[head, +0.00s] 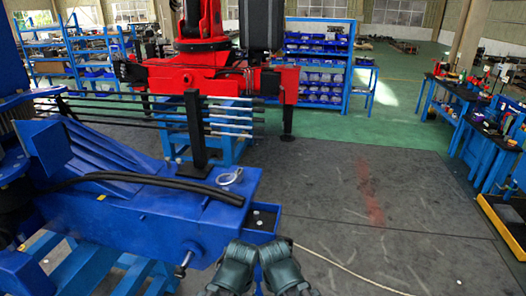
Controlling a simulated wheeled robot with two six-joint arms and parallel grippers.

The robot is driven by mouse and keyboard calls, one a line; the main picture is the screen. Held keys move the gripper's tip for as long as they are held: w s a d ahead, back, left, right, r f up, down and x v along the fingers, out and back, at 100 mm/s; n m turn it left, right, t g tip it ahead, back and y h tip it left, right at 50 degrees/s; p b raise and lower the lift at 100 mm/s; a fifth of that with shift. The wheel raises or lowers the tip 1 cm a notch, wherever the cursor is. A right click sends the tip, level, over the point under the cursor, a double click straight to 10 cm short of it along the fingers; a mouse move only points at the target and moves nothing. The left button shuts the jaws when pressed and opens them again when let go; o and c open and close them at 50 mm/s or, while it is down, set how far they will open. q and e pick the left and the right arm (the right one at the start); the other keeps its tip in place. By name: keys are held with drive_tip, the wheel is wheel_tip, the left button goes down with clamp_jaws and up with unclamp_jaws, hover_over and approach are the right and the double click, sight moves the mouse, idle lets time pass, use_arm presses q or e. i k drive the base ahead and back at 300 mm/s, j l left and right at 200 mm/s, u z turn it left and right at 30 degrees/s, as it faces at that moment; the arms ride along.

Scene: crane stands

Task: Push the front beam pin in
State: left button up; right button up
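A blue beam (140,215) of the crane stand runs from the left to the middle of the head view. A small silvery pin (186,260) with a round light head sticks out from its near side, low by the right end. I cannot tell how far it is in. Two dark teal-grey end parts of my arms show at the bottom centre, my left gripper (232,266) and my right gripper (284,268). They are close together, right of the pin and apart from it. Their fingers cannot be made out. Nothing is visibly held.
A metal ring (229,177) and a black hose (140,181) lie on the beam. A small blue tray (263,222) is at the beam's right end. A rope (340,266) lies on the grey floor. A red crane (205,70) stands behind.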

sight(180, 274)
drive_tip(key=i+l, duration=0.1)
drive_tip(key=l, duration=0.35)
drive_tip(key=u, duration=1.8)
drive_tip(key=i+l, duration=0.05)
drive_tip(key=l, duration=0.05)
